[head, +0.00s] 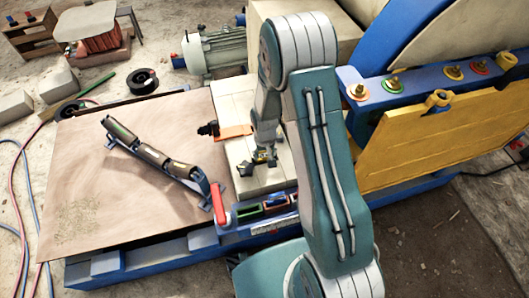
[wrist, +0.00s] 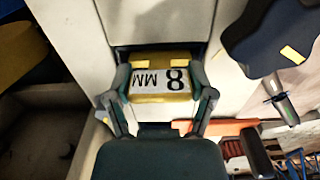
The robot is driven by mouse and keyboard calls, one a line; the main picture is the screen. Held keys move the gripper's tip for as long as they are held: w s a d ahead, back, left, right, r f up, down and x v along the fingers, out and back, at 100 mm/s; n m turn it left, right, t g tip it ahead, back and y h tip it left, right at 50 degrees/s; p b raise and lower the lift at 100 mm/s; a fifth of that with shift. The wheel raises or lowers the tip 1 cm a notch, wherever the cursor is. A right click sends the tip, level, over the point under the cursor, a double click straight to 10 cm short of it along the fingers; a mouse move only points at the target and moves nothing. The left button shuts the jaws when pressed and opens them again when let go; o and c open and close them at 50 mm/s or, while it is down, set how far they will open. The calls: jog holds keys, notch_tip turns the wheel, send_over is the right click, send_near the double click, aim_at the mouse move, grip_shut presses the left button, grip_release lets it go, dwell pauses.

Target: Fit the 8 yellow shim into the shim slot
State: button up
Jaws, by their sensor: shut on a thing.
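The yellow shim (wrist: 160,62), with an 8 MM label upside down in the wrist view, is between the two fingers of my gripper (wrist: 160,82), which is shut on it. In the head view my gripper (head: 262,158) points down over the cream block (head: 240,98); the shim is small there and partly hidden by the fingers. In the wrist view a dark gap (wrist: 155,47), which may be the shim slot, lies between cream faces just beyond the shim's far edge. I cannot tell whether the shim has entered it.
An orange tool (head: 235,131) lies on the cream block left of my gripper. A red handle (head: 218,203) and a rack with green (head: 248,211) and blue (head: 275,200) pieces stand in front. A jointed linkage (head: 160,160) lies on the brown sheet (head: 90,190).

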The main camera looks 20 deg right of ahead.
jog(key=shift+f, duration=0.55)
jog(key=o, duration=1.3)
notch_tip(320, 180, up, 12)
jog(key=shift+f, duration=0.1)
notch_tip(320, 180, up, 10)
jog(key=s+t, duration=0.1)
jog(key=s, duration=0.2)
jog(key=s+r+t, duration=0.1)
jog(key=s+r, duration=0.4)
jog(key=s, duration=0.1)
jog(key=s+r+t, duration=0.2)
jog(key=s+r, duration=0.4)
jog(key=s+r+t, duration=0.1)
jog(key=s+r, duration=0.5)
jog(key=shift+t, duration=0.3)
